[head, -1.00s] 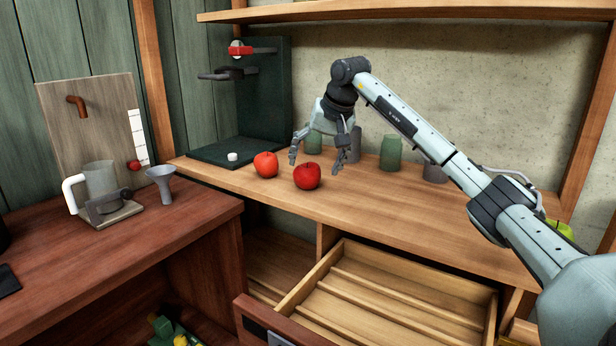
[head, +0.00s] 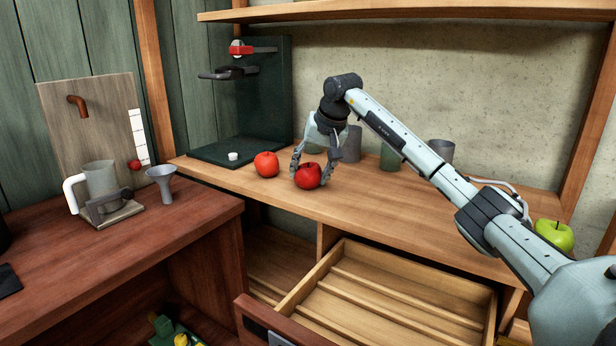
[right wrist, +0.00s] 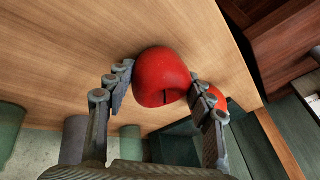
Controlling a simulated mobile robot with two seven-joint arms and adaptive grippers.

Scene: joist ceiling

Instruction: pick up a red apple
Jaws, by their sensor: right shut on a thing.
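A dark red apple (head: 308,176) sits on the wooden counter (head: 400,215), and my right gripper (head: 311,172) is shut on it from above, one finger on each side. In the right wrist view the apple (right wrist: 162,77) sits between the fingertips (right wrist: 160,85). A second, brighter red apple (head: 266,164) stands just left of it on the counter; it shows partly behind a finger in the right wrist view (right wrist: 217,97). My left gripper is in neither view.
Green and grey cups (head: 390,158) stand behind the gripper. A green apple (head: 554,235) is at the right. An open, slatted drawer (head: 390,300) juts out below the counter. A dark green stand (head: 262,95) is at the back left. The counter's front middle is clear.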

